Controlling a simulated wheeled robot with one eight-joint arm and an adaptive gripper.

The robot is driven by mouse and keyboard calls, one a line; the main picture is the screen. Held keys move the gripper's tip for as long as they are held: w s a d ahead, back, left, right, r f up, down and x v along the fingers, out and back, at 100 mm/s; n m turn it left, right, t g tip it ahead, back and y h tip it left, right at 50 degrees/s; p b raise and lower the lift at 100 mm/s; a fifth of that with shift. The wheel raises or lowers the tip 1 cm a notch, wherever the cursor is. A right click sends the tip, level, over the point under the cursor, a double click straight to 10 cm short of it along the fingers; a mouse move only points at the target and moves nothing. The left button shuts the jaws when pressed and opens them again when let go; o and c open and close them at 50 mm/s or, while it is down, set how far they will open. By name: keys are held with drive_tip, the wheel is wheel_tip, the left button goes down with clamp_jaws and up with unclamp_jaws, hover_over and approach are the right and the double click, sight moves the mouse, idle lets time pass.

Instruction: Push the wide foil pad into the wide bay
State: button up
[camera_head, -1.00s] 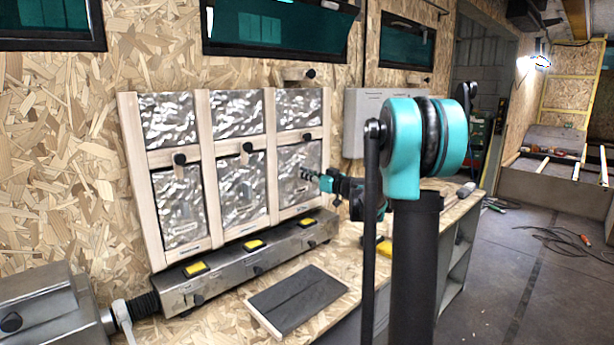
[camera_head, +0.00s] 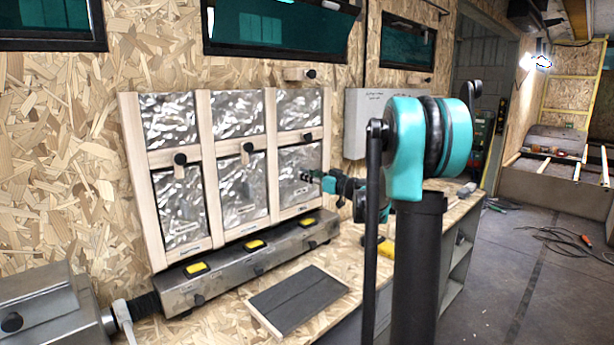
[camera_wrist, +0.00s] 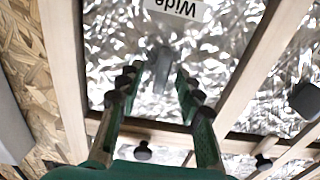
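The wide foil pad (camera_head: 288,180) is a crinkled silver sheet in the lower right opening of the wooden rack in the head view. Its foil also fills the opening in the wrist view (camera_wrist: 225,45). The wide bay (camera_wrist: 72,75) is that wood-framed opening; a white "Wide" label (camera_wrist: 178,8) shows upside down there. My gripper (camera_wrist: 158,72) is in front of the foil, its two fingers apart, with a grey strip visible between them. In the head view my gripper (camera_head: 308,177) reaches the pad from the right. Whether the tips touch the foil, I cannot tell.
Other foil-filled bays (camera_head: 180,205) with black knobs stand to the left and above. A metal rail (camera_head: 225,270) with yellow buttons runs below the rack. A dark board (camera_head: 298,300) lies on the bench. A grey wall box (camera_head: 370,105) is behind my arm.

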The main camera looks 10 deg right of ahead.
drive_tip(key=v, duration=1.8)
drive_tip(key=shift+s+d, duration=0.15)
drive_tip(key=shift+s, duration=0.1)
drive_tip(key=s+a+f+m+g+h, duration=0.1)
drive_tip(key=s+a+f+g+h, duration=0.1)
drive_tip(key=s+a+f+g, duration=0.45)
drive_tip(key=s+a+f+m+g+h, duration=0.1)
drive_tip(key=s+a+f, duration=0.4)
drive_tip(key=f, duration=0.5)
drive_tip(key=s+d+f+m+g+h, duration=0.1)
drive_tip(key=s+d+f+m+h, duration=0.1)
drive_tip(key=s+f, duration=0.4)
drive_tip(key=s+d+f+m+g+h, duration=0.2)
drive_tip(key=s+f, duration=0.5)
drive_tip(key=s, duration=0.4)
drive_tip(key=d+m+h, duration=0.1)
drive_tip(key=d+h, duration=0.1)
drive_tip(key=h, duration=0.1)
drive_tip(key=shift+s+d+h, duration=0.25)
drive_tip(key=shift+s+h, duration=0.05)
drive_tip(key=shift+s, duration=0.05)
